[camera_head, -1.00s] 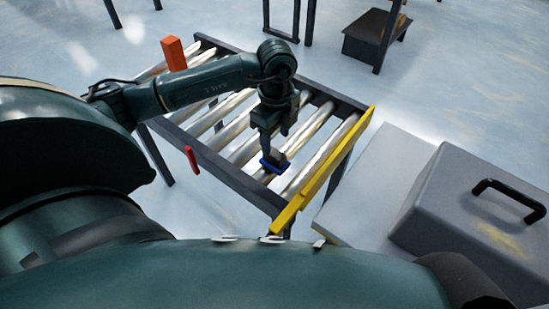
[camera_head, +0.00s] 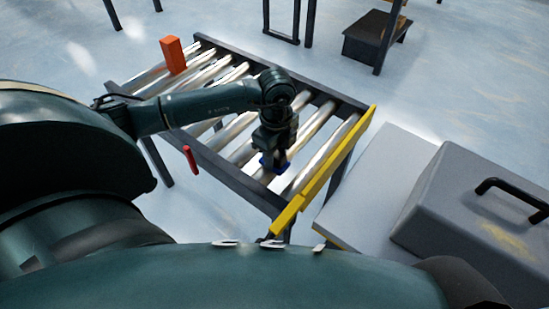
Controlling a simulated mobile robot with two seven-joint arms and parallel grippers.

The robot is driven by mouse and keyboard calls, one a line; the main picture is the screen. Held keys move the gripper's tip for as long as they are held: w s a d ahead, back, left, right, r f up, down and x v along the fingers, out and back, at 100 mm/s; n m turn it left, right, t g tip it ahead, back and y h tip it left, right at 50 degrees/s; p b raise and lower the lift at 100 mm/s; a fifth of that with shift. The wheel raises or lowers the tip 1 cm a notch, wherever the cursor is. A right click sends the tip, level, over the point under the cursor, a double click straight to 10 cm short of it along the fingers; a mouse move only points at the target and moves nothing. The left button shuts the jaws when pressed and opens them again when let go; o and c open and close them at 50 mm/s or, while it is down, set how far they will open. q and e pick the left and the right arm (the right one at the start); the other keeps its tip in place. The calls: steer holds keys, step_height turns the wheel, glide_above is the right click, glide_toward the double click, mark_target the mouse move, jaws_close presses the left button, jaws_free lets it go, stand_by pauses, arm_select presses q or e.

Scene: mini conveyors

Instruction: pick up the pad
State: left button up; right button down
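A small blue pad (camera_head: 283,168) lies on the rollers near the front right end of the conveyor (camera_head: 236,178). My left gripper (camera_head: 273,160) points down right over the pad and hides most of it. Only blue edges of the pad show around the fingertips. The fingers are dark and small here, so I cannot tell whether they are open or shut on the pad. My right gripper is not in view.
An orange block (camera_head: 173,55) stands at the conveyor's far left. A yellow bar (camera_head: 325,172) closes its right end, and a red handle (camera_head: 190,159) hangs at the front rail. A grey case with a black handle (camera_head: 480,215) stands on a light surface at right.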

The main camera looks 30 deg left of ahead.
mark_target(276, 153)
arm_select(q)
steer(key=c, duration=0.7)
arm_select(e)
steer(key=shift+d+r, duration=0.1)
